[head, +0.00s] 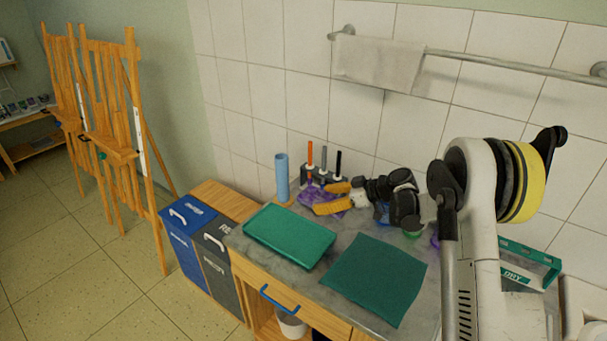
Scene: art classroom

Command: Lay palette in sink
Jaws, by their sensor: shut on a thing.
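A thin purple object (307,195), which looks like the palette, is on or just above the grey counter in front of the tool holder. My gripper (325,198) has orange fingertips and reaches in from the right. It is shut on this purple object, and its fingers hide part of it. I cannot tell whether the object is lifted clear of the counter. A white basin edge (580,295), possibly the sink, shows at the far right; most of it is out of view or behind my arm.
A green tray (290,236) and a flat dark green mat (376,278) lie on the counter. A blue cylinder (282,177) and a holder with upright tools (318,175) stand behind. A teal "DRY" rack (530,268) stands right. A towel (378,63) hangs above.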

